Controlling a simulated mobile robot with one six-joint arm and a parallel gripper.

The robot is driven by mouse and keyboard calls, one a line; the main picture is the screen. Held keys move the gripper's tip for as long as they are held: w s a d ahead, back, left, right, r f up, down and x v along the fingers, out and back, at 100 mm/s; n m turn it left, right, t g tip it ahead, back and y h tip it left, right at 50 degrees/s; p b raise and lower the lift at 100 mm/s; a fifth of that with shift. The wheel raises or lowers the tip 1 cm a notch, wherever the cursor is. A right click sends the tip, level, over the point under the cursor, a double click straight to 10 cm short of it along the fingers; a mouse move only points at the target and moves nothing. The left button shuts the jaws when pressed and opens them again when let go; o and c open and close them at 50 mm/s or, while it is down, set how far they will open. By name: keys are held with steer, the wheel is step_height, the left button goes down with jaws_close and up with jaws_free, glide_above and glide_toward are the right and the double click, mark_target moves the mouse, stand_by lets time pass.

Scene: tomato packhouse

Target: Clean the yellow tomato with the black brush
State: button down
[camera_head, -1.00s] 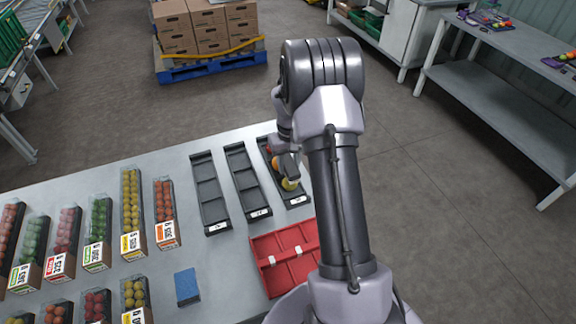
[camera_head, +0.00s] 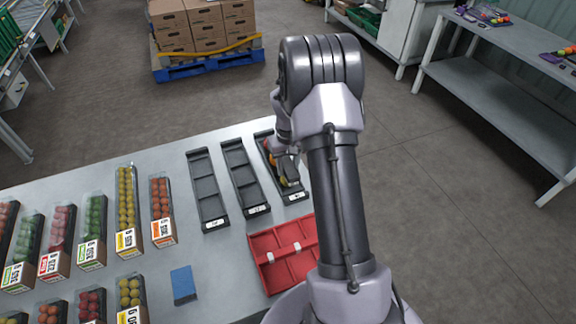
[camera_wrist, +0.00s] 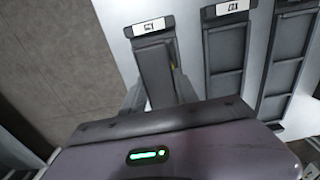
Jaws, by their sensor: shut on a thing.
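My gripper (camera_head: 288,168) is low over the near part of the rightmost dark grey tray (camera_head: 296,197). In the wrist view my gripper (camera_wrist: 158,98) is shut on a dark block, which looks like the black brush (camera_wrist: 155,72). The brush lies along the tray and hides most of its inside. The yellow tomato (camera_head: 284,181) shows only in part, beside and below the fingers in the tray. A small patch of yellow (camera_wrist: 173,65) also shows at the brush's edge in the wrist view. Whether the brush touches the tomato cannot be told.
Two empty dark trays (camera_head: 208,190) (camera_head: 246,178) stand left of it. A red divided crate (camera_head: 262,252) is nearer, and a blue sponge-like block (camera_head: 184,285) lies on the bare table. Several packs of tomatoes (camera_head: 127,215) fill the left side.

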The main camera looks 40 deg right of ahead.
steer(key=shift+f, duration=0.35)
steer(key=shift+w, duration=0.15)
steer(key=shift+w+d, duration=0.2)
steer(key=shift+w, duration=0.65)
steer(key=shift+s+a+b, duration=0.2)
steer(key=shift+s+a, duration=0.05)
steer(key=shift+s, duration=0.8)
steer(key=shift+s+a+b, duration=0.15)
steer(key=shift+s+a, duration=0.1)
steer(key=shift+s, duration=0.75)
steer(key=shift+w, duration=0.1)
steer(key=shift+w+d+p, duration=0.3)
steer(key=shift+w, duration=0.75)
steer(key=shift+w+d+p, duration=0.25)
steer(key=shift+w, duration=0.75)
